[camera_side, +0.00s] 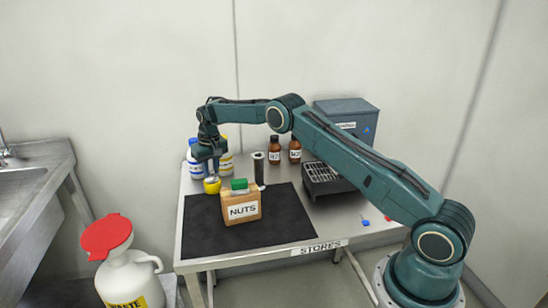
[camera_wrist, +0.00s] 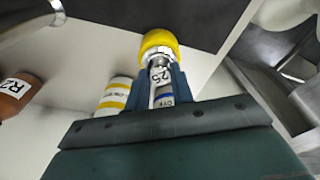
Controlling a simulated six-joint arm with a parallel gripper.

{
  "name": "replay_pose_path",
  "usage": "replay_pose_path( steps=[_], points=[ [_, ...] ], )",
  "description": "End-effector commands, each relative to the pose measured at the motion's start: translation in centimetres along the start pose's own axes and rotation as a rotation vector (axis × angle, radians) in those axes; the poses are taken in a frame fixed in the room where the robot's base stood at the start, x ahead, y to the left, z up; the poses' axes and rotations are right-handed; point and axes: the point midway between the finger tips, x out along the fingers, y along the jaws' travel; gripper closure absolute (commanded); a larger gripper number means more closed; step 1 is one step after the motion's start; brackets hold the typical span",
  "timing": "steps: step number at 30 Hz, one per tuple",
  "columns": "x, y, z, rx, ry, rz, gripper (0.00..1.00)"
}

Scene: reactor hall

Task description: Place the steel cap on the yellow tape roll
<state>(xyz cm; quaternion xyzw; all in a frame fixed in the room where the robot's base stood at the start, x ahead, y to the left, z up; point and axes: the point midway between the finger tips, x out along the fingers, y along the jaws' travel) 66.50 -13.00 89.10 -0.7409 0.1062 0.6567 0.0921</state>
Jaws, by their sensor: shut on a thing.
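The yellow tape roll (camera_side: 212,187) stands at the back left of the dark mat in the side view, and shows beyond my fingertips in the wrist view (camera_wrist: 159,41). My gripper (camera_side: 211,165) points down directly above it, shut on the steel cap (camera_side: 212,178). In the wrist view my gripper (camera_wrist: 163,75) has a silvery part of the cap (camera_wrist: 157,61) between its fingertips, against the yellow roll. The fingers hide much of the cap. I cannot tell whether the cap touches the roll or is slightly above it.
A NUTS box (camera_side: 242,208) with a green thing (camera_side: 239,184) on top stands close right of the roll. Bottles (camera_side: 193,160) stand behind my gripper; brown bottles (camera_side: 274,150) and a dark cylinder (camera_side: 259,168) are further right. The dark mat (camera_side: 285,222) is clear at right.

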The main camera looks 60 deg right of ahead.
Motion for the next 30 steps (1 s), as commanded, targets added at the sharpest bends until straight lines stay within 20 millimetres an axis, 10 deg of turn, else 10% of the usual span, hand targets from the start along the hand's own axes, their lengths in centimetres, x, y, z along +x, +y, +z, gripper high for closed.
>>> replay_pose_path(
  steps=[5, 6, 9, 30],
  points=[
    [0.1, 0.0, 0.0, 0.000, 0.000, 0.000, 1.00],
    [0.2, 0.0, 0.0, 0.000, -0.001, 0.000, 0.75],
    [0.2, 0.0, 0.0, 0.000, -0.001, 0.000, 0.55],
    [-2.6, 0.0, -0.1, 0.000, 0.003, 0.000, 0.55]
  ],
)
